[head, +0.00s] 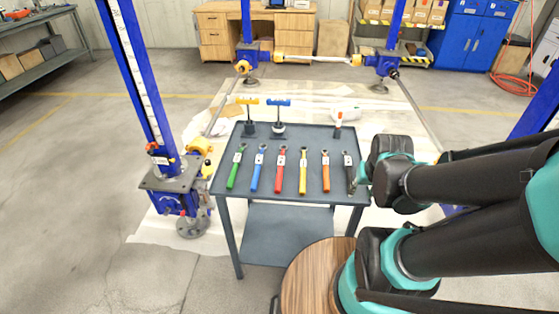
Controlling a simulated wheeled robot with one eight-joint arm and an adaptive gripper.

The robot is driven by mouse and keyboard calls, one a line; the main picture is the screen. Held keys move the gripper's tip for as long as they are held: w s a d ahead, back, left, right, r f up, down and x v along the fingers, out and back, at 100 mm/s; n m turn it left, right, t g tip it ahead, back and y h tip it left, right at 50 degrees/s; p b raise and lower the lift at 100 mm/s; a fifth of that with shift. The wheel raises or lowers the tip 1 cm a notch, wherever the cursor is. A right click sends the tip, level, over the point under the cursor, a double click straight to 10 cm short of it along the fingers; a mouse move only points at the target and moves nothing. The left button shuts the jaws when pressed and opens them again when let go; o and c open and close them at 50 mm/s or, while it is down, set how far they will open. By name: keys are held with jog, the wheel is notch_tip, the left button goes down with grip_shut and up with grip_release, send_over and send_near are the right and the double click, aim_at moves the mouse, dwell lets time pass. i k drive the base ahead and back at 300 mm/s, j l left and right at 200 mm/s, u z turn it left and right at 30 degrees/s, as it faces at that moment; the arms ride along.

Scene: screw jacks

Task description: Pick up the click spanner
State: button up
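Several spanners with coloured handles lie in a row on a grey table (290,137): green (236,167), blue (258,168), red (280,172), yellow (303,170), orange (326,172) and black (349,172). Each seems to carry a small pale label, too small to read. I cannot tell which one is the click spanner. My arm comes in from the right, and my gripper (364,180) is at the table's right edge, close beside the black spanner. Its fingers are small and mostly hidden by my wrist. I cannot see whether it touches anything.
A yellow-handled T-tool (248,101), a blue-handled T-tool (279,104) and a red-and-white item (338,122) stand along the table's back. A blue screw jack column (140,70) rises left of the table. A round wooden top (305,275) is in front. The table's front strip is clear.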

aim_at(238, 159)
jog(key=l+u, duration=0.2)
jog(key=u, duration=0.15)
jog(key=l+u, duration=0.3)
jog(key=j, duration=0.1)
